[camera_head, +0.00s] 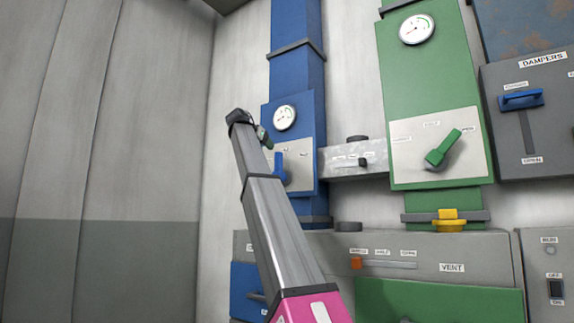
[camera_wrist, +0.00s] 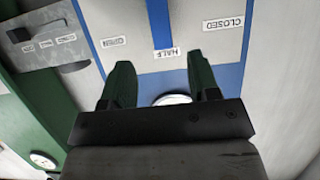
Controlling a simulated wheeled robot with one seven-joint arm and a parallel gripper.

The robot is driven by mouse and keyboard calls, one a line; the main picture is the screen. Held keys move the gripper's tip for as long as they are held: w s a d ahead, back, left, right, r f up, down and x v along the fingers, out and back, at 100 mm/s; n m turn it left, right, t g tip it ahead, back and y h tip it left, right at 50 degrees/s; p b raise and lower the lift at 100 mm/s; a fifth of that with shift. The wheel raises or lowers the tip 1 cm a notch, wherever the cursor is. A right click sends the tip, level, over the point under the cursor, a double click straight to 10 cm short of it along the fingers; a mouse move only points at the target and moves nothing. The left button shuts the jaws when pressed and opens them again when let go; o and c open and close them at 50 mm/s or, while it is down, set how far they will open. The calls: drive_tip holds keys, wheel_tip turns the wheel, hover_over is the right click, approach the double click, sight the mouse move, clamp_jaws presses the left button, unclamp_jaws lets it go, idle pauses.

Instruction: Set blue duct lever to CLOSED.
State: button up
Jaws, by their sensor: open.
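The blue duct (camera_head: 296,75) has a pale plate with a blue lever (camera_head: 279,168), partly hidden behind my arm. The lever also shows in the wrist view (camera_wrist: 160,22), where the picture is upside down. It stands roughly upright, its end at the HALF label (camera_wrist: 167,53). The CLOSED label (camera_wrist: 222,24) is on the right in the wrist view and the OPEN label (camera_wrist: 109,42) on the left. My gripper (camera_wrist: 162,76) is open, its two green fingers apart with nothing between them. In the head view my gripper (camera_head: 264,136) is beside the gauge, above the lever.
A round gauge (camera_head: 285,117) sits on the blue duct above the lever plate. To the right are a grey cross-duct with a small slider (camera_head: 362,161) and a green duct with a green lever (camera_head: 443,148). A VENT panel (camera_head: 430,250) is below. Bare wall is left.

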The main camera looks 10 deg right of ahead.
sight(276, 158)
drive_tip(key=x, duration=1.1)
drive_tip(key=shift+w+d+r, duration=0.15)
drive_tip(key=shift+w+r, duration=0.05)
clamp_jaws()
drive_tip(key=shift+w, duration=0.1)
